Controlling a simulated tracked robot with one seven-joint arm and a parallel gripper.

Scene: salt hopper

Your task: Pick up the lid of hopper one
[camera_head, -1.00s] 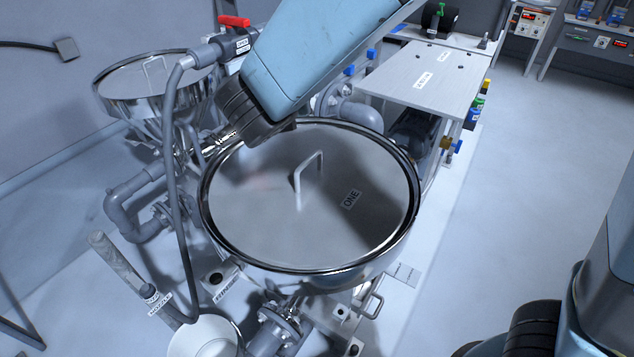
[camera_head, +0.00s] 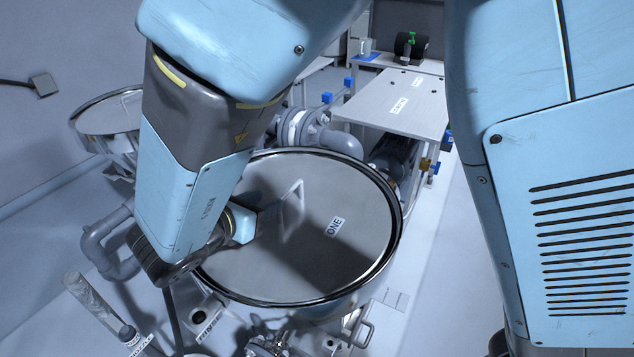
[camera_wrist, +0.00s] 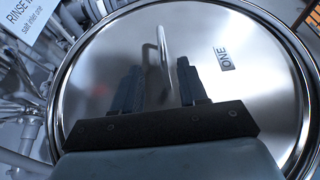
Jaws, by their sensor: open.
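The lid of hopper one (camera_head: 330,185) is a round, shiny metal disc marked ONE, lying flat on the hopper. Its upright bar handle (camera_head: 298,189) rises near the middle. In the wrist view the lid (camera_wrist: 255,110) fills most of the picture, and its handle (camera_wrist: 163,48) stands just beyond the fingertips, in line with the gap between them. My gripper (camera_wrist: 158,66) is open and empty, with its two dark fingers apart.
Another lidded metal hopper (camera_head: 108,115) stands at the back left. Grey pipes (camera_head: 100,240) run along the left. A pale bench top (camera_head: 400,100) stands behind on the right.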

